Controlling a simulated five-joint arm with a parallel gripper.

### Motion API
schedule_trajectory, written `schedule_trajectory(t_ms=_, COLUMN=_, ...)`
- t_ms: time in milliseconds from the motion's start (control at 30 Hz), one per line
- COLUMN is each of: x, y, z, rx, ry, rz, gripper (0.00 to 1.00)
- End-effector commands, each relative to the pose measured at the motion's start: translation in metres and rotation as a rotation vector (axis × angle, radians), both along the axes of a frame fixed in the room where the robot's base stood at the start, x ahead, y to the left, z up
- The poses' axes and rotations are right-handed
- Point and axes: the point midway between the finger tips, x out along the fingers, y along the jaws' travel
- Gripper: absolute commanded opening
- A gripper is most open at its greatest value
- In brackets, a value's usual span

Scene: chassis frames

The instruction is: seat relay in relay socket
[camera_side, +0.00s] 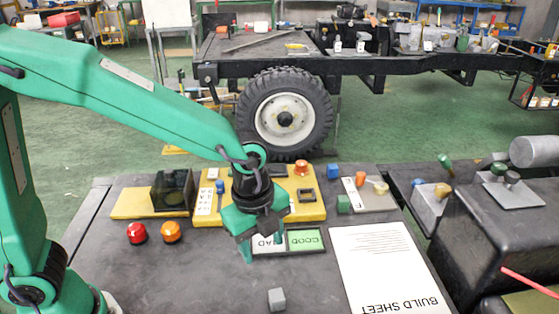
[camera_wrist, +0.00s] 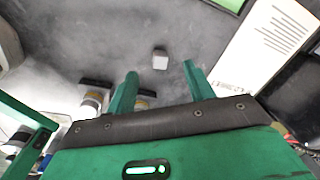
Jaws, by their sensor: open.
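A small light grey cube (camera_side: 277,299), which looks like the relay, sits on the dark table near the front edge in the side view. In the wrist view the cube (camera_wrist: 160,59) shows just beyond and between my fingertips. My gripper (camera_side: 262,246) points down, open and empty, above the table behind the cube; its two green fingers also show spread in the wrist view (camera_wrist: 160,72). A black square frame (camera_side: 306,195) on the yellow board (camera_side: 213,215) may be the relay socket; it is behind and right of my gripper. My gripper hides part of the board.
An orange dome (camera_side: 301,168) and a blue part (camera_side: 220,187) stand on the yellow board. A dark box (camera_side: 172,190), red lamp (camera_side: 137,232) and amber lamp (camera_side: 171,232) are left. A GOOD tray (camera_side: 306,240) and build sheet (camera_side: 388,270) lie right. The front-left table is clear.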

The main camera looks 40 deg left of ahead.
Motion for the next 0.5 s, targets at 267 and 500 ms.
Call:
schedule_trajectory(t_ms=267, x=-0.004, y=-0.043, z=-0.041, rx=0.051, ry=0.055, rz=-0.331, gripper=0.53)
schedule_trajectory(t_ms=500, x=-0.006, y=-0.051, z=-0.049, rx=0.059, ry=0.066, rz=-0.402, gripper=0.53)
